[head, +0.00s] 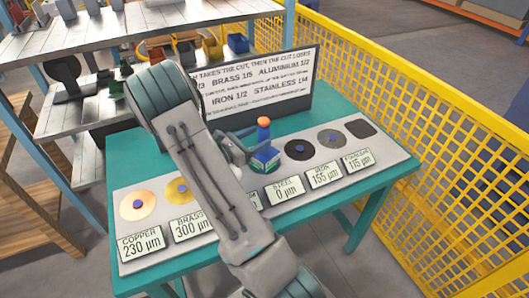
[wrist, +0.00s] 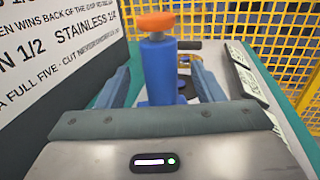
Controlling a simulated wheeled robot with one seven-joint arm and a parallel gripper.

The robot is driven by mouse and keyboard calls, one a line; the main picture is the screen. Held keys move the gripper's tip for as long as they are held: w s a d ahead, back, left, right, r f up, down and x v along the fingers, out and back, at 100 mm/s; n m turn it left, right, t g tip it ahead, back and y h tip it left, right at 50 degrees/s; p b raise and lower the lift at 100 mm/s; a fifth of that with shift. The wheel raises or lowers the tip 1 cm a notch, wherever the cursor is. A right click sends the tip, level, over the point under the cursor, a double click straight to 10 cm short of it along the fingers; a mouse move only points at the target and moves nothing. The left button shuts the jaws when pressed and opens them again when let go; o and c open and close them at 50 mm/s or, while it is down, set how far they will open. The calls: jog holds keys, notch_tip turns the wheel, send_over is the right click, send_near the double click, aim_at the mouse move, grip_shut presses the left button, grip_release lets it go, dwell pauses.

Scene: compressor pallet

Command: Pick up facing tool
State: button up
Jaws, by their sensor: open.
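The facing tool (head: 264,135) has a blue body with an orange cap and stands upright on the grey strip of the table. A blue and green block shows at its foot in the head view. In the wrist view the tool (wrist: 158,72) rises between the two blue-grey fingers of my gripper (wrist: 162,78). My gripper (head: 238,148) is open, reaching in from the left in the head view, with a finger on either side of the tool. I cannot tell whether either finger touches it. My arm hides part of the strip.
Round discs lie along the strip, including copper (head: 138,205), steel (head: 300,150) and iron (head: 332,139), with label plates (head: 285,190) in front. A sign board (head: 262,85) stands behind. A yellow mesh fence (head: 440,130) runs on the right. Shelves (head: 75,120) stand at the left.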

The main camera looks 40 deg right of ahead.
aim_at(268, 130)
jog(key=d+p, duration=0.1)
jog(key=d, duration=0.4)
jog(key=shift+d+r+p, duration=0.1)
jog(key=shift+r+p, duration=0.05)
jog(key=shift+p, duration=0.2)
grip_shut()
jog(key=shift+r, duration=0.1)
